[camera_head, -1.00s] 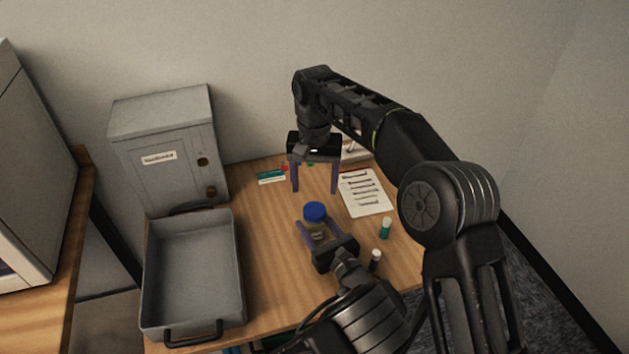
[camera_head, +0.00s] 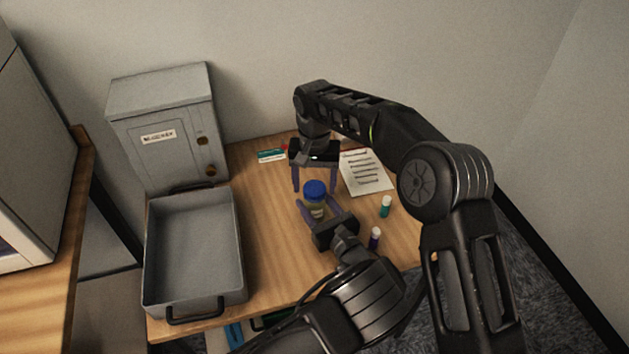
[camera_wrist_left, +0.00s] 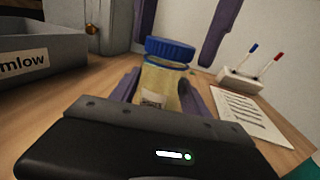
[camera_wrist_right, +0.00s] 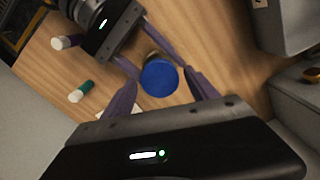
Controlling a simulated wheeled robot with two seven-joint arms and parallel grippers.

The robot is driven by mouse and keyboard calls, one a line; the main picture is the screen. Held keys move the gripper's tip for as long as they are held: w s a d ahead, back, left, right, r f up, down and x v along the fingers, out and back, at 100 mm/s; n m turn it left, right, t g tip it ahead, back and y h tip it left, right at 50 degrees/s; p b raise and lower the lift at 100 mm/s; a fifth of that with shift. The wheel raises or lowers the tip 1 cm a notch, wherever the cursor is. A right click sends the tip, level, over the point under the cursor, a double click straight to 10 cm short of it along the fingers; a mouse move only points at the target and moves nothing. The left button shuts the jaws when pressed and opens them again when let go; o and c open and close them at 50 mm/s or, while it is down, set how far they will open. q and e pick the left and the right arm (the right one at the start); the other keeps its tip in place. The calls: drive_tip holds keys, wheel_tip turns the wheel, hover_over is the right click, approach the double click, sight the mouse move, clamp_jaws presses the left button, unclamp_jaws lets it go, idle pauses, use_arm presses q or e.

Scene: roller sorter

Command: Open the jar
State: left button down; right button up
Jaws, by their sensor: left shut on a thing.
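The jar has a blue lid (camera_head: 314,188) and a yellowish body with a pale label (camera_wrist_left: 158,88). It stands upright near the middle of the table. My left gripper (camera_head: 317,209) is shut on the jar's body from the front, a finger on each side. My right gripper (camera_head: 314,185) points down from above and behind. Its fingers are open, with tips near lid height. In the right wrist view the lid (camera_wrist_right: 159,78) lies between and beyond these fingers, with gaps on both sides. Contact with the lid is not visible.
A grey tray (camera_head: 239,255) and grey box (camera_head: 165,110) stand to the left. A printed sheet (camera_head: 366,172) lies right of the jar. A marker holder (camera_wrist_left: 240,82) is behind.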

sight(315, 188)
drive_tip(key=c, duration=1.4)
drive_tip(key=n, duration=0.6)
drive_tip(key=shift+c, duration=0.2)
drive_tip(key=shift+r, duration=0.2)
drive_tip(key=shift+r, duration=0.9)
drive_tip(key=shift+r, duration=2.05)
